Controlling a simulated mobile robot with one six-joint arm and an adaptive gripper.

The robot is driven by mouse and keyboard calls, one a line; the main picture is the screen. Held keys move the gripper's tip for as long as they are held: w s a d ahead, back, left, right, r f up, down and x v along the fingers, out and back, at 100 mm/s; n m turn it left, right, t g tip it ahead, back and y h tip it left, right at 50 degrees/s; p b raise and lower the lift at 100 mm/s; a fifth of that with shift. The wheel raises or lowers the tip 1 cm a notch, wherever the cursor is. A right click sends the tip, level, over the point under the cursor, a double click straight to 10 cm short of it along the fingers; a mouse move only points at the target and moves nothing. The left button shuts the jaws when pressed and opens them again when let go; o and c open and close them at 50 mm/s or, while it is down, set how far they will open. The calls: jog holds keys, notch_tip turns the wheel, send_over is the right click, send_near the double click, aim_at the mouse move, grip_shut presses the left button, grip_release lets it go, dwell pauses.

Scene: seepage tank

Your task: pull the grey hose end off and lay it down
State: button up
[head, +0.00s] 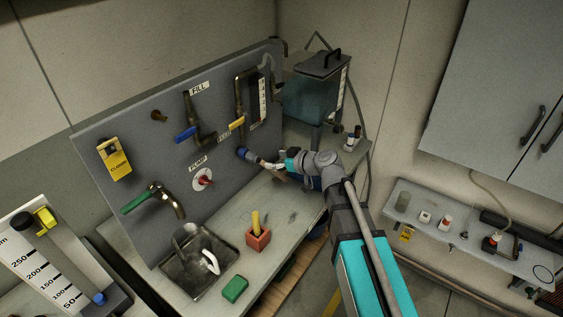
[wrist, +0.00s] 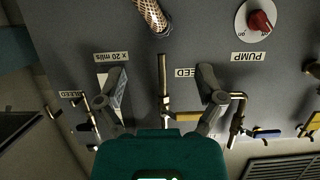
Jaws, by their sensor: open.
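My gripper (head: 266,163) is open in front of the dark panel, and its two spread fingers show in the wrist view (wrist: 160,78) with nothing between them. A short braided hose piece (wrist: 152,14) with a metal end enters at the top of the wrist view, beyond the fingertips and apart from them. In the head view a dark blue fitting (head: 243,153) stands on the panel just left of my gripper. I cannot tell for sure which of these is the grey hose end. A pale grey curved piece (head: 210,262) lies in the metal sink (head: 175,270).
The panel carries a red pump knob (head: 203,180), a blue valve lever (head: 186,134), a yellow lever (head: 237,123) and a green-handled tap (head: 136,202). A red-brown holder (head: 257,237) and a green block (head: 235,289) stand on the bench. The bench between holder and tank (head: 309,97) looks mostly free.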

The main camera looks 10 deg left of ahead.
aim_at(258, 157)
jog(key=b+x, duration=0.3)
jog(key=x, duration=0.7)
jog(key=shift+w+a+f, duration=0.1)
jog(key=shift+w+a, duration=0.05)
jog(key=shift+a, duration=0.2)
grip_shut()
dwell(0.4)
